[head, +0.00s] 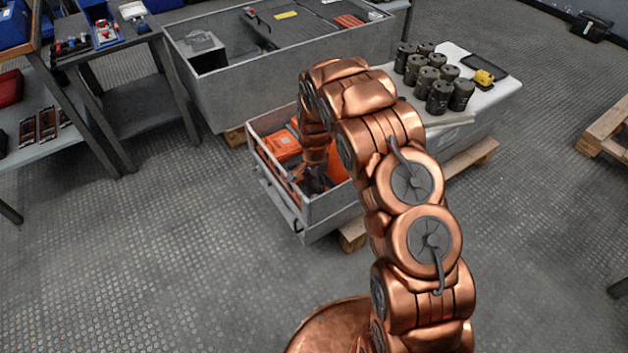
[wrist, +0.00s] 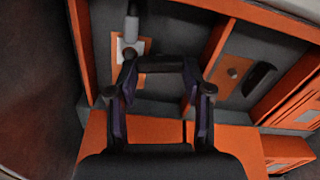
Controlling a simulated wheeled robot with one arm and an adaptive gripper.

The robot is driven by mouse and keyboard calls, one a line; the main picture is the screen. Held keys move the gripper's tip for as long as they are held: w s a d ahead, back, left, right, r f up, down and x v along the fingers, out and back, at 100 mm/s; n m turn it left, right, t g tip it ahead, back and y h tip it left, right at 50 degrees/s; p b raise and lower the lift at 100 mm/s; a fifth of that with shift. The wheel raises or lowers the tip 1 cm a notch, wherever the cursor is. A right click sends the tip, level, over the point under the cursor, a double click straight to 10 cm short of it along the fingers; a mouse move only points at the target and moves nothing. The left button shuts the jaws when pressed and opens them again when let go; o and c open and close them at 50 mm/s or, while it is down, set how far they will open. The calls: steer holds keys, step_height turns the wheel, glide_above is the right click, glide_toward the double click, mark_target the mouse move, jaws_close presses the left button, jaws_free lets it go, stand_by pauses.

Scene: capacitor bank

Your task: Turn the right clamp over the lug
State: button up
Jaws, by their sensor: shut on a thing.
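My gripper reaches down into an open grey cabinet (head: 304,213) in the head view, where its dark fingers (head: 316,181) are small and partly hidden by my arm. In the wrist view my gripper (wrist: 160,76) is shut on a dark bar (wrist: 160,63) spanning its fingertips, apparently the right clamp. Just beyond the left finger, a grey post with a pale block (wrist: 130,46) sits on an orange plate. Another orange plate (wrist: 231,73) with a small round knob lies to the right. I cannot tell which part is the lug, or how the clamp is turned.
Orange walls (wrist: 215,45) frame the gripper, and a black oval part (wrist: 259,79) is at right. A larger grey tank (head: 225,95) stands behind the cabinet. Dark cylinders (head: 440,97) and a yellow device (head: 484,78) stand on a table at right. Floor in front is clear.

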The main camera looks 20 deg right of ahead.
steer(key=shift+s+a+m, duration=0.25)
steer(key=shift+a+m, duration=0.1)
steer(key=shift+m, duration=0.35)
steer(key=shift+s+a+m, duration=0.1)
steer(key=shift+a+m, duration=0.15)
steer(key=shift+m, duration=0.15)
steer(key=shift+d+f+m, duration=0.1)
steer(key=shift+m, duration=0.2)
steer(key=shift+d, duration=0.3)
steer(key=o, duration=1)
steer(key=shift+d, duration=0.1)
steer(key=shift+c, duration=0.2)
steer(key=shift+o, duration=1)
steer(key=shift+w, duration=0.2)
steer(key=shift+a, duration=0.2)
